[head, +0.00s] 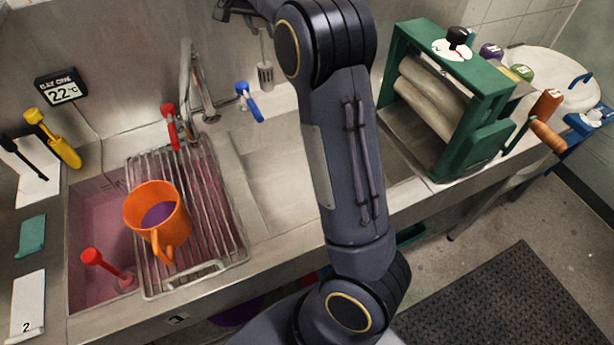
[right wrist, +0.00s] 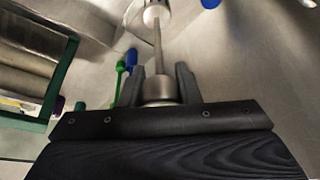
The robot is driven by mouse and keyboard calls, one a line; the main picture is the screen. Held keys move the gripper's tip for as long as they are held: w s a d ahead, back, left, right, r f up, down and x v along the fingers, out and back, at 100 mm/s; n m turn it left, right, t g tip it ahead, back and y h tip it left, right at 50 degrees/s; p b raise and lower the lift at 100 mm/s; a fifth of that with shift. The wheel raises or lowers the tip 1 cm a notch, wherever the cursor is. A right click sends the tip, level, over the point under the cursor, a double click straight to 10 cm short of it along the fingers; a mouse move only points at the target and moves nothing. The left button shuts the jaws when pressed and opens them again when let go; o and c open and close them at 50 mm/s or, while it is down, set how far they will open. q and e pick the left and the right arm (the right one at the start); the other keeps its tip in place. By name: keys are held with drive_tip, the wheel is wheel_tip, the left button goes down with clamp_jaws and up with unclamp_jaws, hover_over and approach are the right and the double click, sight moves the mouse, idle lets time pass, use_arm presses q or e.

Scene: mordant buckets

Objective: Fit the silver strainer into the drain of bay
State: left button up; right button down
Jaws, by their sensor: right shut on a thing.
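My right gripper (head: 262,24) is at the top of the head view, its fingers largely hidden. The right wrist view shows its two fingers (right wrist: 160,90) shut on the silver knob of a stemmed tool. This appears to be the silver strainer (head: 265,74), which hangs head down behind the sink. Its stem (right wrist: 158,45) also shows in the right wrist view. The sink basin (head: 85,215) at the left holds pink liquid. A red-handled piece (head: 92,257) stands tilted in it, with its base low in the basin. No open drain can be made out. My left gripper is not in view.
A wire rack (head: 205,225) covers the basin's right part and bears an orange mug (head: 145,215). A tap (head: 190,85) with red (head: 170,125) and blue (head: 250,105) levers stands behind. A green roller press (head: 480,105) stands right. Steel counter (head: 275,180) between is clear.

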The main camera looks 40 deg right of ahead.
drive_tip(key=shift+d, duration=0.1)
idle(0.4)
drive_tip(key=s+d+f+b, duration=0.3)
drive_tip(key=s+d+f, duration=0.8)
drive_tip(key=s, duration=0.3)
drive_tip(key=s+f+b, duration=0.1)
drive_tip(key=s+f, duration=0.2)
drive_tip(key=s, duration=0.4)
drive_tip(key=s+f+b, duration=0.1)
drive_tip(key=s+f, duration=0.3)
drive_tip(key=s, duration=0.3)
wheel_tip(320, 180, down, 10)
drive_tip(key=shift+s+a, duration=0.3)
drive_tip(key=shift+a, duration=0.1)
drive_tip(key=shift+r, duration=0.1)
drive_tip(key=shift+b, duration=0.4)
drive_tip(key=c, duration=1.1)
unclamp_jaws()
